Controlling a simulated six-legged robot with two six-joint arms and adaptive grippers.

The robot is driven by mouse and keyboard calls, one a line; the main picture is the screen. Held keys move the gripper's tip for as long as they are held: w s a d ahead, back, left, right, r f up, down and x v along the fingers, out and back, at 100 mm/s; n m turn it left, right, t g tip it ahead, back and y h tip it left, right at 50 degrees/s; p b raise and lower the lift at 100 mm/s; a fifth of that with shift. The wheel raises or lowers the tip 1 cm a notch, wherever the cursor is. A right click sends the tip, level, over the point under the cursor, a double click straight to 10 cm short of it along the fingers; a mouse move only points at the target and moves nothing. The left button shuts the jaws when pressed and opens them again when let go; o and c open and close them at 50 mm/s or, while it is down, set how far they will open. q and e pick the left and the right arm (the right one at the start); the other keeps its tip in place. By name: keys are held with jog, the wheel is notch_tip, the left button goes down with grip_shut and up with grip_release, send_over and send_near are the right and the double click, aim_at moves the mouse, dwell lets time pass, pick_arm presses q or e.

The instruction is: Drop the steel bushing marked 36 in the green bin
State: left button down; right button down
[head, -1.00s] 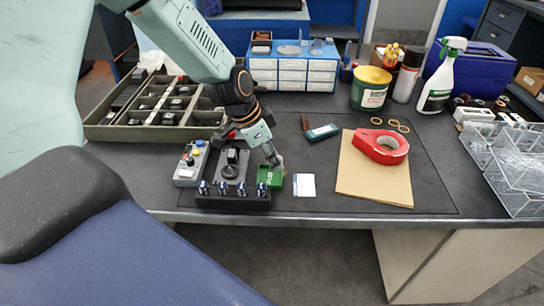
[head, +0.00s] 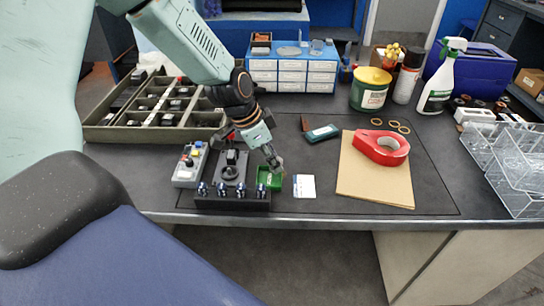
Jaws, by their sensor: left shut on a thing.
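The green bin (head: 270,182) is a small open box on the bench mat, at the right end of a black rack (head: 232,203). My left gripper (head: 277,166) points down right over the bin, its fingertips at the bin's upper edge. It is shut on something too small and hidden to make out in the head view. The marking 36 cannot be read anywhere. Several small metallic cylinders (head: 220,189) stand in a row on the black rack. My right gripper is not in view.
A white card (head: 304,186) lies right of the bin. A divided tray (head: 104,132) stands at the left, and a grey control box (head: 189,165) near the rack. Clear trays (head: 520,165) stand at the right edge.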

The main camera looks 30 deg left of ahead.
pick_arm(q)
jog(key=shift+f, duration=0.25)
jog(key=c, duration=0.8)
grip_release()
jog(key=shift+c, duration=0.2)
jog(key=shift+r, duration=0.1)
jog(key=v, duration=1.1)
jog(key=shift+s+r, duration=0.2)
jog(key=shift+r, duration=0.15)
jog(key=shift+a, duration=0.15)
notch_tip(320, 180, up, 5)
jog(key=p, duration=0.5)
